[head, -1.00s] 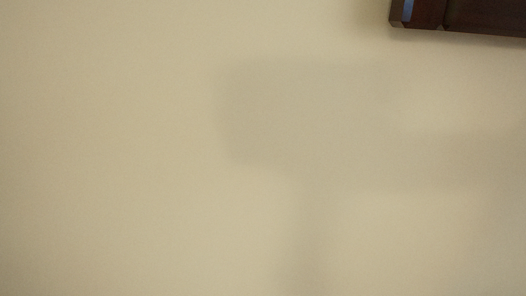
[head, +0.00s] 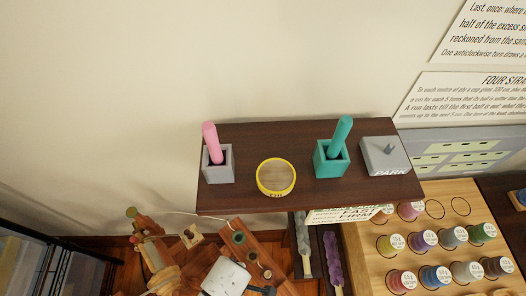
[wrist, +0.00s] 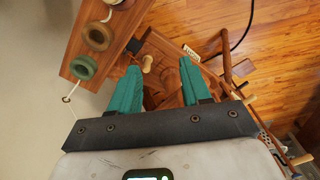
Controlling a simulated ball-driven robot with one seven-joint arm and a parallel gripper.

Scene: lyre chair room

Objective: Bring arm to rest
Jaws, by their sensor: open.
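My gripper (wrist: 160,65) shows in the wrist view with its two teal fingers apart and nothing between them. Behind the fingers are wooden parts and the wood floor, some distance away. In the head view a white casing (head: 228,278) at the bottom edge looks like part of my arm; its fingers cannot be made out there. It is below and in front of the dark brown shelf (head: 260,205), apart from the things on it in the picture.
The shelf carries a pink rod (head: 211,140) in a grey holder, a yellow-rimmed disc (head: 275,191), a teal rod (head: 341,132) in a teal holder and a grey PARK block (head: 372,162). A wooden rack (head: 365,235) holds several labelled spools. A black frame (head: 90,250) stands left.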

